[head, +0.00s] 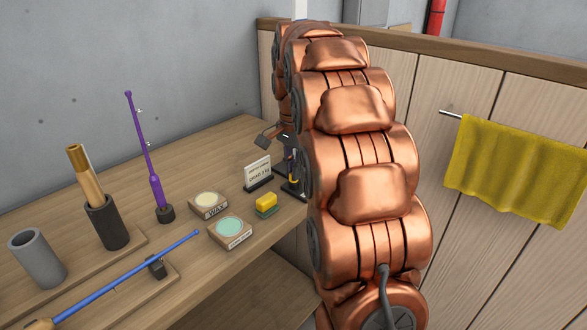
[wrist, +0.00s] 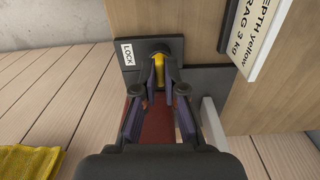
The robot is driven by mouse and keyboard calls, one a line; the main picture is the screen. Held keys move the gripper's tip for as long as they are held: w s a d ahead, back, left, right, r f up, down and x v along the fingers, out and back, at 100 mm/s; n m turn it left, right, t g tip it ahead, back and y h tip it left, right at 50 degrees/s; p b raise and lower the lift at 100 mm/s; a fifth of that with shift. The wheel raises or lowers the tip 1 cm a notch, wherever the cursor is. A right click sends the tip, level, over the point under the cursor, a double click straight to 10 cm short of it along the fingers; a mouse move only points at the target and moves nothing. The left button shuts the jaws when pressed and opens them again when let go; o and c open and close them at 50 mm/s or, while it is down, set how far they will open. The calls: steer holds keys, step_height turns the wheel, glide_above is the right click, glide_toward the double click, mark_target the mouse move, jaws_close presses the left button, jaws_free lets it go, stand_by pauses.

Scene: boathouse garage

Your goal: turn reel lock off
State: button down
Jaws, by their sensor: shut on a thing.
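The reel lock is a yellow lever (wrist: 159,66) on a dark plate (wrist: 133,62) with a white LOCK label (wrist: 128,54) in the wrist view. My gripper (wrist: 160,84) has its two purple-padded fingers closed around the yellow lever, one on each side. The lever's turned angle is hard to read because the fingers cover part of it. In the head view my copper arm hides most of the gripper and the lock area; only small dark and yellow parts show beside it.
A white sign (wrist: 255,35) reading DEPTH yellow, DRAG 3 kg stands close by. The wooden bench (head: 80,168) holds a purple rod (head: 149,160), a blue rod (head: 135,277), wax boxes and a yellow sponge (head: 266,201). A yellow towel (head: 515,170) hangs at right.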

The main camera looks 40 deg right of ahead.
steer(key=c, duration=1.3)
jaws_free()
steer(key=shift+o, duration=0.2)
steer(key=shift+r, duration=3.75)
steer(key=s+a+f+n+p, duration=0.1)
steer(key=s+a+n+p, duration=0.2)
steer(key=s, duration=0.7)
steer(key=s+a+f+n+g+p, duration=0.1)
steer(key=s+a+f+n+p, duration=0.1)
steer(key=s+a+n+p, duration=0.2)
steer(key=s+a+f+n+p, duration=0.2)
steer(key=s+a+n, duration=0.6)
steer(key=s+a, duration=0.6)
steer(key=s+p, duration=0.1)
steer(key=s, duration=0.2)
steer(key=shift+n+g+p, duration=0.3)
steer(key=shift+g+p, duration=0.1)
